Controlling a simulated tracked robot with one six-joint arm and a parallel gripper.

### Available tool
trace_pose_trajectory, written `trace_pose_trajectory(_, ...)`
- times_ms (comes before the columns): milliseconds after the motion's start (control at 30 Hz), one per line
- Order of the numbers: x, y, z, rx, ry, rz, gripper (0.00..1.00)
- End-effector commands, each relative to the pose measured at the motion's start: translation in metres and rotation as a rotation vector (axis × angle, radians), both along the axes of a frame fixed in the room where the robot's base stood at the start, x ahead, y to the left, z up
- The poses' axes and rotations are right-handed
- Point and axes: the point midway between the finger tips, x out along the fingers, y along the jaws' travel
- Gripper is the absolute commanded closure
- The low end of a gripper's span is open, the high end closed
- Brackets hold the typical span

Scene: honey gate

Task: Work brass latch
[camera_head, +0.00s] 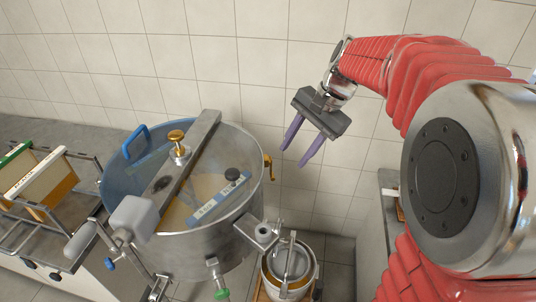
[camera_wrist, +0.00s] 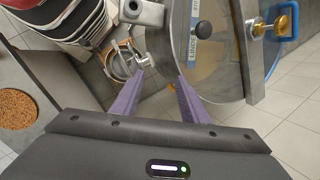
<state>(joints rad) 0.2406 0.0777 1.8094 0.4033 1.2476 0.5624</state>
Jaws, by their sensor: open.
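A small brass latch (camera_head: 268,166) sits on the right rim of the steel drum (camera_head: 215,250). My gripper (camera_head: 294,155) is open and empty, with two purple fingers pointing down and left. It hangs in the air to the right of the latch, apart from it in the picture. In the wrist view the fingers (camera_wrist: 161,76) are spread, with the drum's side (camera_wrist: 212,92) close to the right finger. A brass knob (camera_head: 176,137) stands on the bar across the drum's top.
A steel spout (camera_head: 262,232) juts from the drum above a bucket with a strainer (camera_head: 290,262). Frames (camera_head: 40,187) stand on a rack at left. A blue handle (camera_head: 133,141) is on the rim. Tiled wall lies behind my gripper. A cork mat (camera_wrist: 15,108) shows at left.

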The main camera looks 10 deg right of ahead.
Motion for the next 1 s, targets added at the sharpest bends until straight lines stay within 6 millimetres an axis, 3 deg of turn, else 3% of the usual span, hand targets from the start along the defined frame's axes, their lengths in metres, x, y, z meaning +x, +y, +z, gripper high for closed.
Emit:
trace_pose_trajectory(500,0.076,-0.031,-0.041,0.210,0.204,-0.264,0.60)
trace_pose_trajectory(1000,0.133,-0.068,-0.095,0.406,0.402,-0.486,0.60)
